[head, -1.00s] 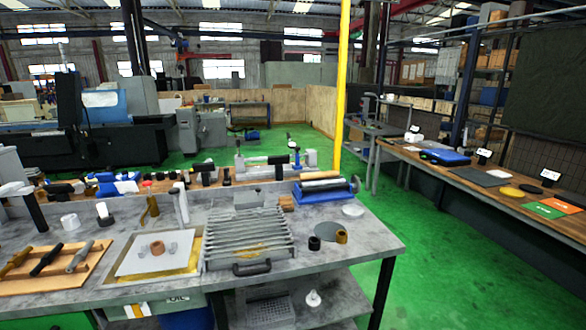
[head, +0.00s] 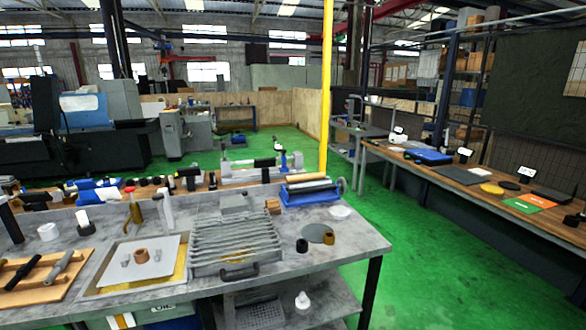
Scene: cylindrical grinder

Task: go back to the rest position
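Neither of my grippers shows in the head view, so I cannot see their shape or what they hold. The grey workbench (head: 345,247) fills the lower left and middle. On it are a white plate (head: 120,269) with a brown ring (head: 141,255) and small grey parts, and a slatted grey rack (head: 235,242) with a dark handle. A wooden board (head: 28,294) with dark-handled tools lies at the left.
A long wooden-topped bench (head: 437,175) runs along the right, carrying a blue case (head: 428,157) and orange and green cards. A yellow post (head: 326,90) stands behind the workbench. Green floor (head: 412,262) is clear between the benches. Grey machines stand at the back left.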

